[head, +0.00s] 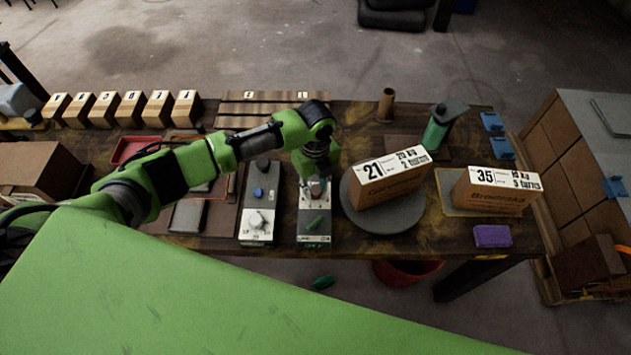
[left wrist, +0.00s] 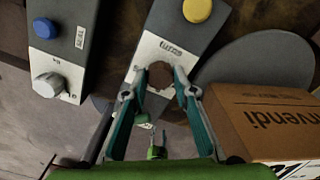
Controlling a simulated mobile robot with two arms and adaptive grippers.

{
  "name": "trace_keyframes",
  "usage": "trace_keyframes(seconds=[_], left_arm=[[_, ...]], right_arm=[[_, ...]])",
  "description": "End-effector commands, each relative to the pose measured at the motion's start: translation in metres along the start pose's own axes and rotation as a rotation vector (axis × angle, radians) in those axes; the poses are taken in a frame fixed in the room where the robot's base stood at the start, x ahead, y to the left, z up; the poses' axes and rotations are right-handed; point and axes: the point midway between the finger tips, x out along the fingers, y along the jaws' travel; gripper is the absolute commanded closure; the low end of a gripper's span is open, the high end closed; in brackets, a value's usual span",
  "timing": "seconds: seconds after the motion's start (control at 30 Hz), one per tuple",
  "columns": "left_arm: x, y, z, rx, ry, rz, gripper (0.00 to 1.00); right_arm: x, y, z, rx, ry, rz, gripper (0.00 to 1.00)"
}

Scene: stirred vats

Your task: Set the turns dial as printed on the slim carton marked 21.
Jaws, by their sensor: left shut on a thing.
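The slim carton marked 21 (head: 390,186) sits tilted across a round grey plate (head: 358,222); its label reads 20 kg and 2 turns. My left gripper (head: 316,187) reaches down over this box, shut on a round brown-red knob. In the left wrist view the brown knob (left wrist: 160,75) sits between the teal fingers (left wrist: 152,88), beside a small printed label. Its pointer and scale cannot be read. My right gripper is out of view.
A second control box (head: 257,226) with a white knob and blue button stands just left. A carton marked 35 (head: 492,190) lies right, near a purple sponge (head: 492,236). A green bottle (head: 436,130) and brown cylinder (head: 386,104) stand behind.

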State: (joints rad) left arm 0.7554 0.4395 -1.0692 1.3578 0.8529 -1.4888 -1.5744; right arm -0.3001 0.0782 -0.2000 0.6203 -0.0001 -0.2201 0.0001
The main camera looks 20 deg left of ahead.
Motion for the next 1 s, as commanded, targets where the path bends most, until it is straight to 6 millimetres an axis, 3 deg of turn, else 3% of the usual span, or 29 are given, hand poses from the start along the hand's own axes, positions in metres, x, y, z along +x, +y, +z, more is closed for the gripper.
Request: trace_keyframes(seconds=[0.7, 0.73, 0.77, 1.0], left_arm=[[-0.0007, -0.0006, 0.0011, -0.080, -0.002, -0.002, 0.96], [-0.0007, -0.0006, 0.0011, -0.080, -0.002, -0.002, 0.67], [-0.0007, -0.0006, 0.0011, -0.080, -0.002, -0.002, 0.59], [-0.0004, -0.0003, 0.0006, -0.078, -0.002, -0.001, 0.57]], right_arm=[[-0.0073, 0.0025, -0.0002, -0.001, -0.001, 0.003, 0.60], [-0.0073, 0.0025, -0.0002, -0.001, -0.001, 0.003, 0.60], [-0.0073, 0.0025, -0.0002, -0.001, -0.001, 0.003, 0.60], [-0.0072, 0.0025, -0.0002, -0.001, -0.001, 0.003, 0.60]])
